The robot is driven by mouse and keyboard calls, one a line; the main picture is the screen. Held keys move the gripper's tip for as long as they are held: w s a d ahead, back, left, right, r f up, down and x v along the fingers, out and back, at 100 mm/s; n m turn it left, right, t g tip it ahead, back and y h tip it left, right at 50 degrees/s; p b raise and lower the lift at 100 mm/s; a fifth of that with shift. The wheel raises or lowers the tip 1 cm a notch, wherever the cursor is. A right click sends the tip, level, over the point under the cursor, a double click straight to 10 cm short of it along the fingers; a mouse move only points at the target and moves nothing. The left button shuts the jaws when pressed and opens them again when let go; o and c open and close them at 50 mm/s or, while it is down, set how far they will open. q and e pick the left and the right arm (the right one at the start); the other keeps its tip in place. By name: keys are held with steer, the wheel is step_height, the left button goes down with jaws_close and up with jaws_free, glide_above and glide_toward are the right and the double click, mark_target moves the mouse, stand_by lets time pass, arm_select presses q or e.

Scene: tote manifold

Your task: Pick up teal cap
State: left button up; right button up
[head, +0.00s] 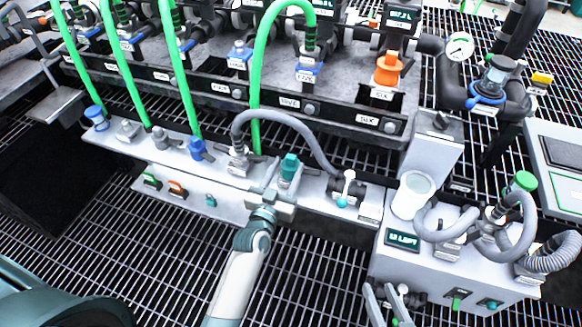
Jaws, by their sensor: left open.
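The teal cap (289,164) stands upright on a fitting on the light grey manifold rail, right of the middle of its top. My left gripper (281,183) reaches in from below, with its fingers low beside the cap's fitting. It is open, and I cannot tell whether a finger touches the cap. My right gripper (380,296) shows only partly at the bottom edge, with two separate fingers pointing up and nothing visible between them.
A grey hose (290,119) arches behind the cap to a black fitting (347,186). Green hoses (257,75) rise behind the rail. A blue cap (196,147) stands left. A white cup (412,193) sits on the right-hand box (474,272). Grating (150,255) lies below the rail.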

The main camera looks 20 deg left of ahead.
arm_select(q)
steer(key=shift+w, duration=0.85)
arm_select(e)
steer(key=shift+w+a+r, duration=0.1)
steer(key=shift+w+r, duration=0.05)
steer(key=shift+r, duration=0.2)
steer(key=shift+t, duration=0.3)
arm_select(q)
steer(key=shift+w, duration=0.25)
steer(key=shift+w+d+b, duration=0.1)
steer(key=shift+w+b, duration=0.4)
steer(key=shift+w, duration=2.1)
arm_select(e)
steer(key=r, duration=0.1)
steer(key=r+t, duration=0.1)
steer(key=w+a+r, duration=0.1)
steer(key=shift+t+y, duration=0.3)
steer(key=shift+y, duration=0.1)
arm_select(q)
steer(key=shift+c, duration=0.6)
jaws_close()
